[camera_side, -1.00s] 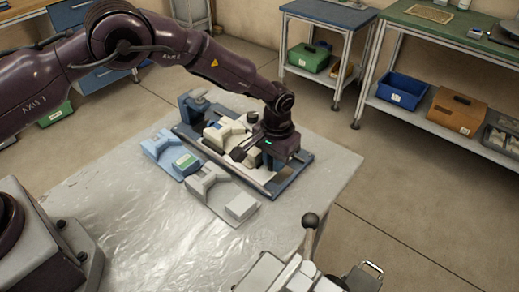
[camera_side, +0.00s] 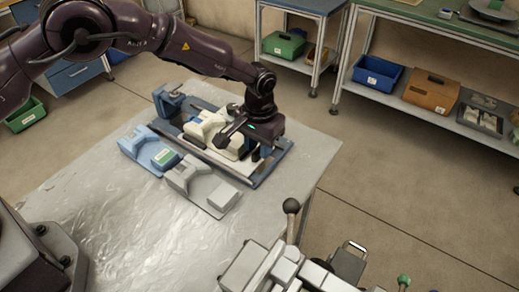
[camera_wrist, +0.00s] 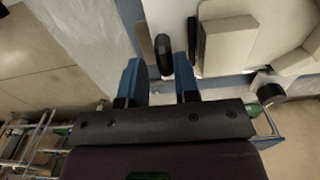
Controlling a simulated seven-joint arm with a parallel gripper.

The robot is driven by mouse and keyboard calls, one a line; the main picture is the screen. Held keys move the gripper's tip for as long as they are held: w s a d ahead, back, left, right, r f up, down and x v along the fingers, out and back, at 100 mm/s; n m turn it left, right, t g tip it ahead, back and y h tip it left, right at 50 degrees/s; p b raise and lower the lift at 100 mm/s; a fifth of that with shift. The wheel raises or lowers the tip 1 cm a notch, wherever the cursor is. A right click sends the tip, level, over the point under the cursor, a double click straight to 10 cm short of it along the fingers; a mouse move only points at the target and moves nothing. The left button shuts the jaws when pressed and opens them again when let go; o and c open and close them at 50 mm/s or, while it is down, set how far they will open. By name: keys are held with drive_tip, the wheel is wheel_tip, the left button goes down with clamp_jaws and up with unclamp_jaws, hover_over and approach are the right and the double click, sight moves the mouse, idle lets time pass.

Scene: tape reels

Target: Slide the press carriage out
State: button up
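The press fixture is a blue-railed frame (camera_side: 270,172) on the foil-covered table in the side view. A cream block assembly (camera_side: 205,128), seemingly the press carriage, sits on it. My gripper (camera_side: 257,153) is at the right end of the frame, pointing down. In the wrist view, the two blue fingers of my gripper (camera_wrist: 159,68) are apart. A dark rounded bar (camera_wrist: 163,55), perhaps a handle, shows between and beyond their tips, with gaps on both sides. A cream block (camera_wrist: 228,45) lies right of it. Contact with the bar cannot be told.
A blue-and-white block (camera_side: 148,150) and a light grey block (camera_side: 205,188) lie on the table (camera_side: 95,215) in front of the frame. A blue clamp-like post (camera_side: 168,100) stands at the frame's left end. Lever equipment (camera_side: 290,265) is at the bottom. The table's front left is clear.

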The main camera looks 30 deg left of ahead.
wheel_tip(320, 180, up, 11)
idle(0.3)
drive_tip(key=shift+f, duration=0.1)
drive_tip(key=s+a+r+t, duration=0.2)
drive_tip(key=s+a+r, duration=0.4)
drive_tip(key=s, duration=0.4)
drive_tip(key=s+a+r+t, duration=0.1)
drive_tip(key=s+a+r, duration=0.5)
drive_tip(key=s, duration=0.4)
drive_tip(key=s+a+r+t, duration=0.2)
drive_tip(key=s+a+r, duration=0.4)
drive_tip(key=s, duration=0.4)
drive_tip(key=shift+s+a+r+t, duration=0.15)
drive_tip(key=shift+a+r+t, duration=0.15)
drive_tip(key=shift+r, duration=0.6)
drive_tip(key=shift+o, duration=0.2)
